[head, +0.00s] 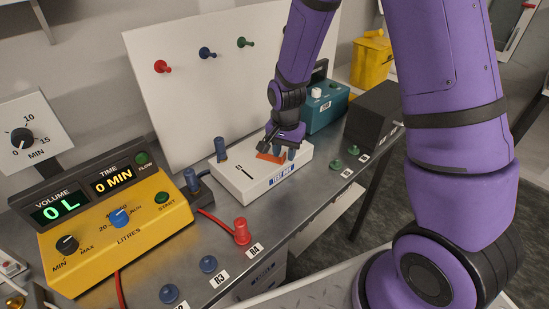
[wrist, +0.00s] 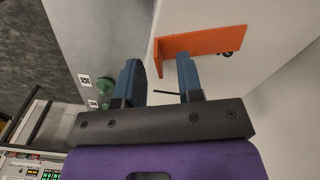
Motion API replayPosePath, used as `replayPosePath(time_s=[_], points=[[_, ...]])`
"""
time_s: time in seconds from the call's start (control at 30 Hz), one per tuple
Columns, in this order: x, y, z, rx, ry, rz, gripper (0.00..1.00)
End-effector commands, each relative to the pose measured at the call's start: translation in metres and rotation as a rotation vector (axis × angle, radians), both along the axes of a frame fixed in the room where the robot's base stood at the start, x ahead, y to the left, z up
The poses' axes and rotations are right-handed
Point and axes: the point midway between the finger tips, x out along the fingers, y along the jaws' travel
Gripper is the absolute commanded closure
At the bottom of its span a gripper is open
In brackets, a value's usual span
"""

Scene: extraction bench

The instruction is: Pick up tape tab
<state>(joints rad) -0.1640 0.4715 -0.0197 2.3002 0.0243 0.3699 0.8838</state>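The orange tape tab (head: 268,158) sits on the white test box (head: 247,184), partly hidden by my gripper (head: 281,151). In the wrist view the tab (wrist: 200,41) is a flat orange strip with a short bent edge at its left end. My gripper (wrist: 157,64) shows there with its two blue fingers apart and nothing clearly held between them. The right finger's tip overlaps the tab's lower edge in the picture. The bent edge lies between the two fingers' lines, just past the tips. I cannot tell whether either finger touches it.
A yellow meter (head: 118,235) stands at left. A red plug (head: 241,232) and a blue plug (head: 221,150) stand near the box. A teal unit (head: 325,108) and a dark box (head: 374,116) are behind to the right. A white panel (head: 190,105) rises behind.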

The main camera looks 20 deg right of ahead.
Motion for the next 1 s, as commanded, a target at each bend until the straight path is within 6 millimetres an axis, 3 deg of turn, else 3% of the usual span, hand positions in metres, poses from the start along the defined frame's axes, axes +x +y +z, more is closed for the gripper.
replayPosePath(time_s=[0.13, 0.37, 0.53, 1.0], points=[[-0.0003, 0.0000, -0.0100, 0.001, 0.001, 0.000, 0.66], [-0.0001, 0.0001, -0.0109, 0.000, 0.000, 0.000, 0.66], [-0.0002, 0.0002, -0.0108, 0.000, 0.000, 0.001, 1.00], [0.0001, 0.0000, -0.0100, 0.000, 0.000, 0.001, 1.00]])
